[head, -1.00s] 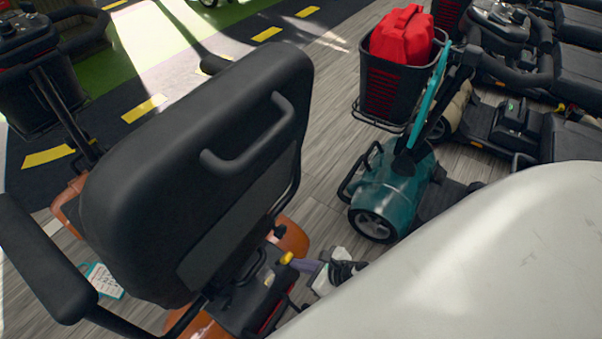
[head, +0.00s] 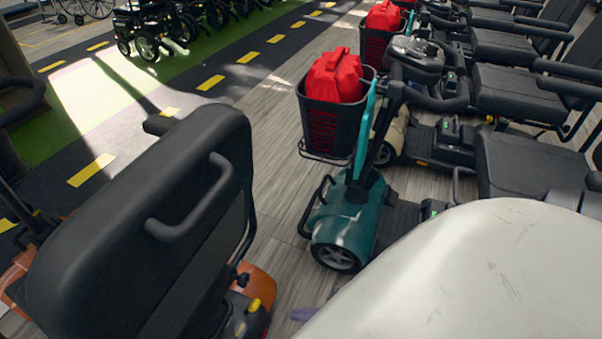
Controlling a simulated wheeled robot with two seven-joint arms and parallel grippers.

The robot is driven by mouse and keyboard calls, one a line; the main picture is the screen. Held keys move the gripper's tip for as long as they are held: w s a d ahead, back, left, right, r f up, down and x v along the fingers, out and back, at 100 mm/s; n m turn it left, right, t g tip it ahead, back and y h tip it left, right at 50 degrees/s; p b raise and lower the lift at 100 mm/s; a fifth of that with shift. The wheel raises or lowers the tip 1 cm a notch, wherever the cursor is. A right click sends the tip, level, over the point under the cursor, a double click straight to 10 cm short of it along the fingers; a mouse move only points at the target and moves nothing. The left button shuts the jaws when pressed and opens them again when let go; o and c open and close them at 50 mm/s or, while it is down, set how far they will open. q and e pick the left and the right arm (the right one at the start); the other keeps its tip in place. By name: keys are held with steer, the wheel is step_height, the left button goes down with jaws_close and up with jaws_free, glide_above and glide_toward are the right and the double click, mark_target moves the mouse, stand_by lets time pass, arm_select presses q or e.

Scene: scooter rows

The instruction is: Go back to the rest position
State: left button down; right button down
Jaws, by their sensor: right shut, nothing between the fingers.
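My right gripper (head: 303,314) shows only as a small purple-grey fingertip part at the bottom edge of the head view. It is shut, with nothing seen in it. The rest of it is below the frame or hidden behind the pale curved part of my own body at lower right. It is just right of the orange scooter's rear and below the front wheel of the teal scooter (head: 345,220). I see no contact with either scooter. My left gripper is not in view.
A black scooter seat back (head: 150,235) fills the lower left, close to me. A red bag (head: 335,75) sits in the teal scooter's black basket (head: 330,130). More scooters line the right. Wheelchairs (head: 150,30) stand at the back. Bare wooden floor (head: 275,190) lies between the seat and teal scooter.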

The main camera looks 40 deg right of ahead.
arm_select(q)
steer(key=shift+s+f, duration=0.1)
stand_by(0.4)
